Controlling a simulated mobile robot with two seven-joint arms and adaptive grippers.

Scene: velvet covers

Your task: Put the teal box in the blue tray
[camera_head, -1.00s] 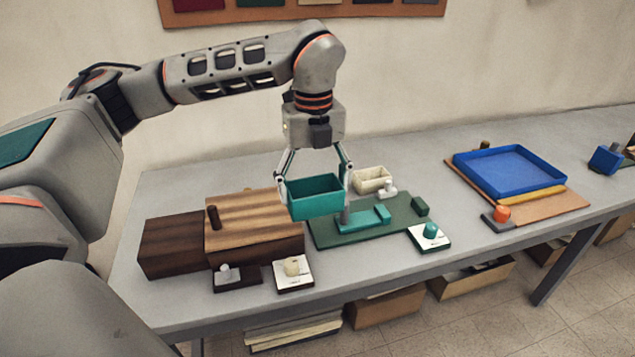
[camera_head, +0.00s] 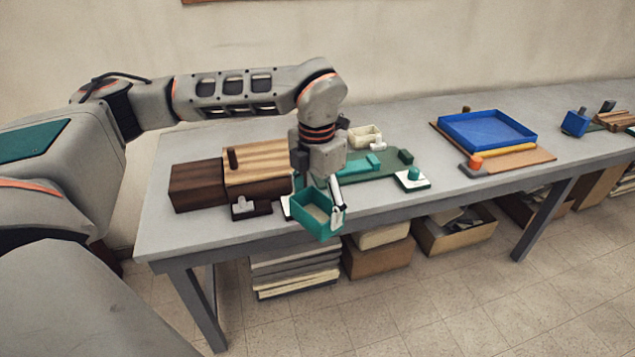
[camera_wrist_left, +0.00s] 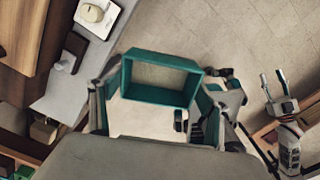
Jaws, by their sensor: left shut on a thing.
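The teal box (camera_head: 313,226) is an open-topped box held in my left gripper (camera_head: 318,207), in front of the table's front edge. It looks tilted, and its inside looks empty. The left fingers are shut on its opposite sides. The left wrist view shows the teal box (camera_wrist_left: 155,97) between the fingers, with floor beyond it. The blue tray (camera_head: 488,131) lies on the table, well to the right of the box and apart from it; it looks empty. What seems to be my right gripper (camera_wrist_left: 275,82) shows at the right of the left wrist view, fingers apart.
Wooden blocks (camera_head: 262,163) stand left of my gripper. A green board (camera_head: 385,166) with teal pieces and a cream box (camera_head: 364,137) lie behind it. An orange knob (camera_head: 475,162) and a yellow bar (camera_head: 508,149) sit before the tray. Cartons (camera_head: 455,235) stand under the table.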

